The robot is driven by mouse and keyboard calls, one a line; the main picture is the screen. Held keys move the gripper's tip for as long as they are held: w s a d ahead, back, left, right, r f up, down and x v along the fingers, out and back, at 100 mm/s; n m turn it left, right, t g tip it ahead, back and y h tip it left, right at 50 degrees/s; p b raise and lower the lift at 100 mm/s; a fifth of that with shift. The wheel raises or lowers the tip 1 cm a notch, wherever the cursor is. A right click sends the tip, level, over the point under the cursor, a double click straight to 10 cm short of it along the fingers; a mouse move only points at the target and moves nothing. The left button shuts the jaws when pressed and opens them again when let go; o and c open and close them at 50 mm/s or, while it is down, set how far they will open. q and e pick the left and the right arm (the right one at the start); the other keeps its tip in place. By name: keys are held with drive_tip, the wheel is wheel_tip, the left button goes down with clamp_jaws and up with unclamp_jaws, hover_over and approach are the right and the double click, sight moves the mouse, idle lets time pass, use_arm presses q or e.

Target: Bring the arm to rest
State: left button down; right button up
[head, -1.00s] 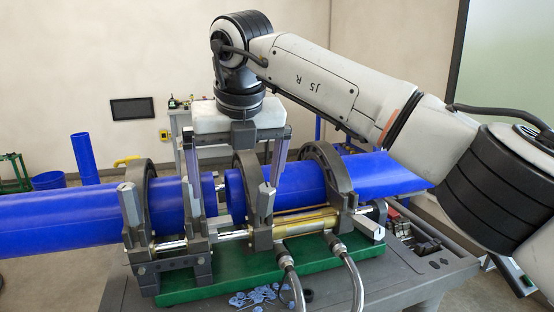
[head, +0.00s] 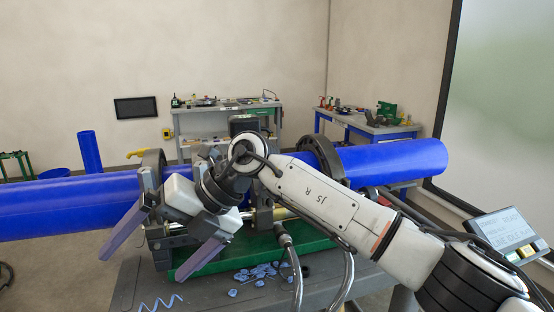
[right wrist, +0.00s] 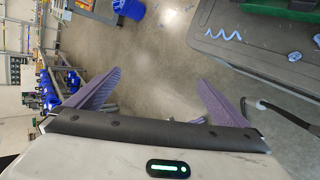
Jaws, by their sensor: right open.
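My right arm (head: 325,197) comes in from the lower right of the head view and crosses in front of the fusion machine. My right gripper (head: 147,259) points down and to the left, its two purple fingers spread wide with nothing between them. The fingers also show apart in the right wrist view (right wrist: 160,98), with bare floor between them. The gripper and wrist hide the middle of the machine and the pipe joint. My left gripper is not in view.
Long blue pipes (head: 70,207) lie in the clamps (head: 322,160) on a green base (head: 255,252). The cart top (head: 210,295) holds blue shavings (head: 262,272). A control panel (head: 505,235) stands at right. Workbenches (head: 215,125) stand behind.

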drive_tip(key=s+a+m+g+y, duration=0.2)
drive_tip(key=s+a+m+y, duration=0.15)
drive_tip(key=y, duration=0.45)
drive_tip(key=w+d+f+m+t+y, duration=0.25)
drive_tip(key=d+m+t, duration=0.25)
drive_tip(key=m+t, duration=0.25)
drive_tip(key=w+d+f+m+t+y, duration=0.1)
drive_tip(key=w+d+m+t, duration=0.2)
drive_tip(key=d+m+t, duration=0.4)
drive_tip(key=d+f+m+t+h, duration=0.5)
drive_tip(key=d+f+m+h, duration=0.5)
drive_tip(key=f+m, duration=0.35)
drive_tip(key=s+d+f+m+g+h, duration=0.1)
drive_tip(key=s+d+f+m+h, duration=0.15)
drive_tip(key=s+d+f, duration=0.4)
drive_tip(key=s+d+f+m+g+h, duration=0.1)
drive_tip(key=d+f+m+h, duration=0.2)
drive_tip(key=f, duration=0.6)
drive_tip(key=s+d+f+m+g+h, duration=0.1)
drive_tip(key=s+d+f+g, duration=0.2)
drive_tip(key=s, duration=0.5)
drive_tip(key=s+d+f+m+g+h, duration=0.1)
drive_tip(key=s+d+f+g, duration=0.2)
drive_tip(key=s+d+f, duration=0.3)
drive_tip(key=shift+s+f+h, duration=0.3)
drive_tip(key=shift+s+f, duration=0.45)
drive_tip(key=shift+s, duration=0.15)
